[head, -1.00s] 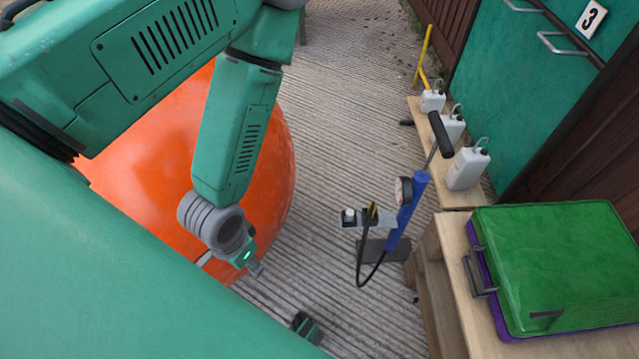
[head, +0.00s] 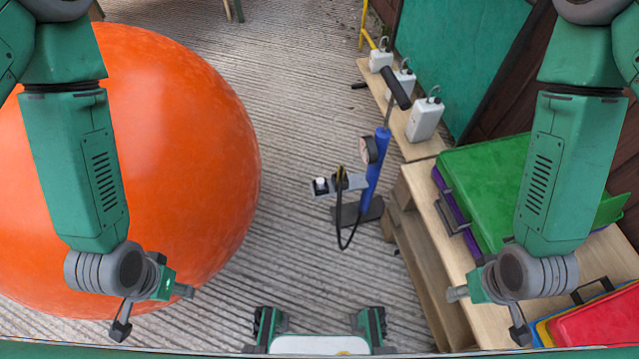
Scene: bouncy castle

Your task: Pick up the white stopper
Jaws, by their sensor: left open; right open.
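The white stopper (head: 320,182) is a small pale piece on the grey holder (head: 345,185) attached to the blue hand pump (head: 376,165). The pump stands upright on the ribbed floor. My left gripper (head: 155,311) is open and empty in front of the orange ball, left of the stopper and apart from it. My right gripper (head: 487,314) is open and empty near the bench at the right, also apart from the stopper. How the stopper sits in the holder is too small to tell.
A big orange ball (head: 150,150) fills the left. Green (head: 500,175) and red (head: 600,322) cases lie on a wooden bench (head: 433,200) at the right. Bare floor (head: 290,110) lies between ball and pump.

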